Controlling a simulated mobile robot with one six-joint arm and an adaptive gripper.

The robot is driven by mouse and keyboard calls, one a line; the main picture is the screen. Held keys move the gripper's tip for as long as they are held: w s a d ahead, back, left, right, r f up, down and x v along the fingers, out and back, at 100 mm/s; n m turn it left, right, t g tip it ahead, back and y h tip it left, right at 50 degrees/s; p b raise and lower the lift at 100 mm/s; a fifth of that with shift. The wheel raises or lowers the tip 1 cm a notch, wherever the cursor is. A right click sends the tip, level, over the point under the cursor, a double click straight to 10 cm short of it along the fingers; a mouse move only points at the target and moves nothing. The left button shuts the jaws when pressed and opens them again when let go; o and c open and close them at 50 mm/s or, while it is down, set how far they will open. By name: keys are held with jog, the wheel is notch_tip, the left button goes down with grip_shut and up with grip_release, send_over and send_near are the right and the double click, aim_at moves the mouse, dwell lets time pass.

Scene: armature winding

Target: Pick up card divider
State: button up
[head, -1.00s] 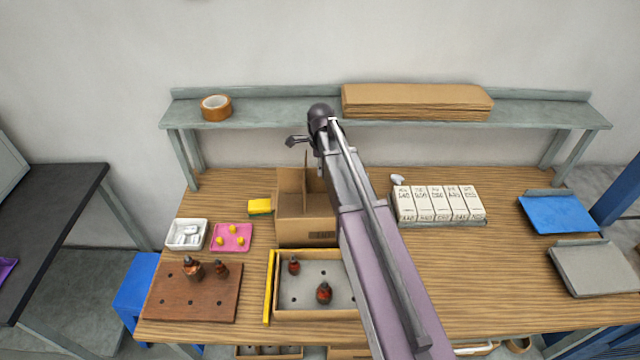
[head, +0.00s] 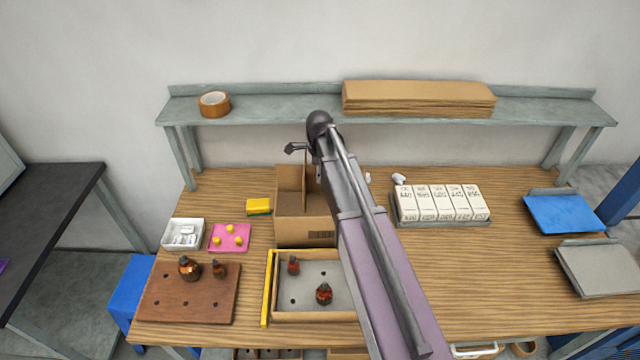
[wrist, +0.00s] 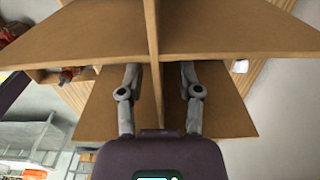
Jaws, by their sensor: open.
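The card divider (wrist: 152,50) shows in the wrist view as a thin upright brown sheet running down the middle. My gripper (wrist: 161,85) is open, with one finger on each side of the divider; I cannot tell whether either touches it. In the head view the divider (head: 305,178) stands upright inside an open cardboard box (head: 305,231), partly hidden by my arm. Box flaps or walls (wrist: 225,35) spread to both sides in the wrist view.
White labelled boxes (head: 440,204) stand right. A shelf (head: 285,108) with tape and flat cardboard runs behind. The table's right middle is clear.

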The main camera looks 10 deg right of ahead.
jog(key=shift+f+b, duration=0.45)
jog(key=shift+f, duration=0.25)
grip_shut()
